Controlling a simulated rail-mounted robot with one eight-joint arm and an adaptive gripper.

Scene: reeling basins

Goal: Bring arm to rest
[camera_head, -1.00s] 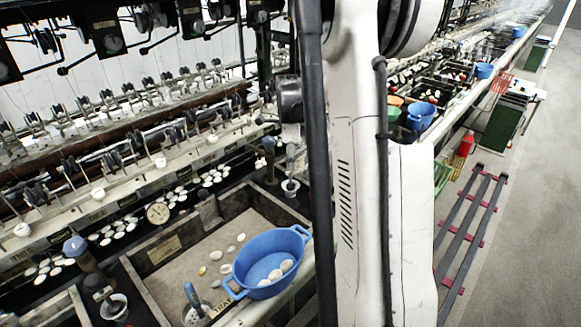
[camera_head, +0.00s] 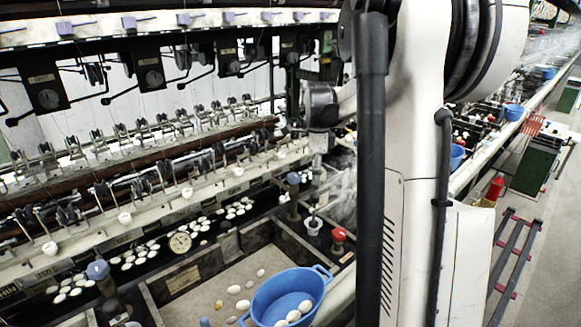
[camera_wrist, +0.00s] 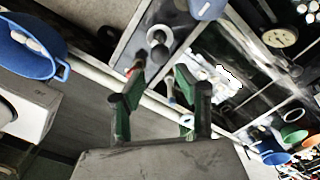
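My gripper (camera_wrist: 160,92) shows at the bottom of the wrist view. Its two dark fingers with green inner pads stand apart, with nothing seen held between them. It hangs in the air above the bench edge and the grey floor side. In the head view my white arm stands upright right of centre, and its joint shows at the bench's side; the fingers cannot be made out there.
The reeling machine (camera_head: 150,180) lines the left. A red bottle (camera_head: 494,188) and a dark slatted rack (camera_head: 515,255) stand right. Grey floor (camera_head: 558,260) is clear.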

